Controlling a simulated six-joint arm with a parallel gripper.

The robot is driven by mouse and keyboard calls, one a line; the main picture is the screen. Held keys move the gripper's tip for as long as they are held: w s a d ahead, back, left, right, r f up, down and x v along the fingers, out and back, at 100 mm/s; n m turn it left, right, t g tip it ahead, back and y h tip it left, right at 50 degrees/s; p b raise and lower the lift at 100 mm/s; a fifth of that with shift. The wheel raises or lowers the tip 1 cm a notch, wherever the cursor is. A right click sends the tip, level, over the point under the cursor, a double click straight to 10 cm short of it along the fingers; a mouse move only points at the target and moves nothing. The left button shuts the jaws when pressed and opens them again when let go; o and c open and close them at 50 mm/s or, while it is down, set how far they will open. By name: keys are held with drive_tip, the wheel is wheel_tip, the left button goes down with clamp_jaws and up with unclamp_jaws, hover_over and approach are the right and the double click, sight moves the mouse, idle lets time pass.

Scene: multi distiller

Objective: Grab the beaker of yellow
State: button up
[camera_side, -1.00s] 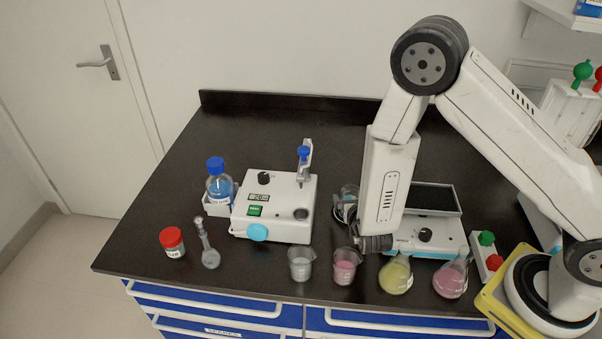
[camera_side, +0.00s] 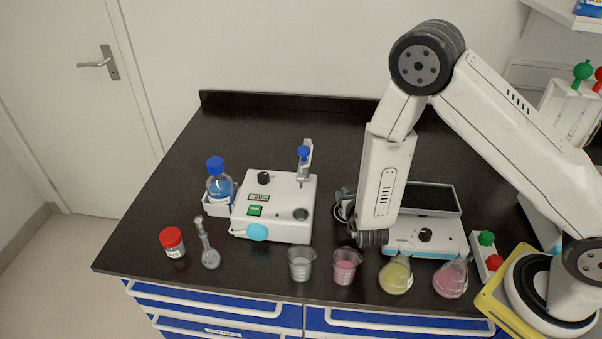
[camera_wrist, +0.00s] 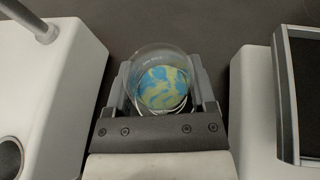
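In the wrist view a clear glass beaker (camera_wrist: 163,82) with swirled yellow and blue contents sits between the fingers of my gripper (camera_wrist: 163,92). The fingers lie against both its sides and look shut on it. In the side view my gripper (camera_side: 346,206) is low over the bench, and my arm hides most of the beaker. A flask of yellow liquid (camera_side: 396,276) stands at the bench's front, apart from my gripper.
A beaker of pink liquid (camera_side: 345,268), a clear beaker (camera_side: 300,266) and a pink flask (camera_side: 450,280) stand along the front edge. A white hotplate device (camera_side: 275,208) is to the left, and another white device (camera_side: 446,240) to the right. The bench behind is clear.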

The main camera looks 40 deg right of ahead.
sight(352, 192)
clamp_jaws()
drive_tip(key=shift+r, duration=0.1)
drive_tip(key=shift+r, duration=4.9)
